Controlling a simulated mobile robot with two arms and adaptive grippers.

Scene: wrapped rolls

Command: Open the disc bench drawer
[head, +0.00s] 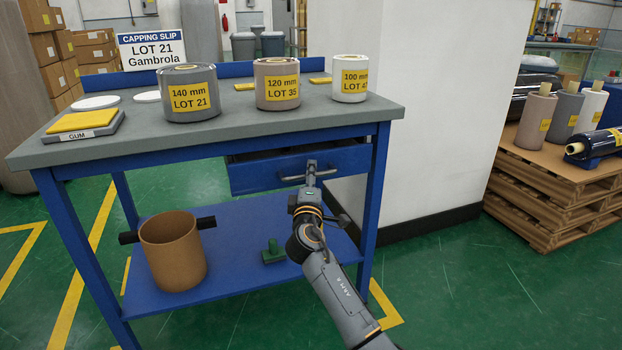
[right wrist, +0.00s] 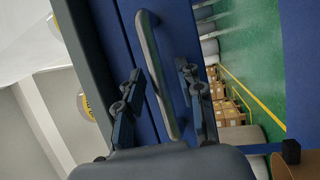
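The disc bench (head: 230,132) has a grey top and blue frame. Its blue drawer (head: 258,176) is under the right half of the top. A dark strip shows above the drawer front; I cannot tell whether it stands slightly open. The grey bar handle (head: 290,179) runs across the front. My right gripper (head: 311,172) is at the handle. In the right wrist view, the handle (right wrist: 158,75) lies between the two spread fingers of the right gripper (right wrist: 160,100), with gaps visible on both sides. My left gripper is not in view.
Grey, brown and white rolls (head: 189,92) stand on the bench top. A cardboard tube (head: 172,255) and a green object (head: 273,251) are on the lower shelf. A white pillar (head: 430,110) stands right of the bench. Green floor (head: 440,300) is open in front.

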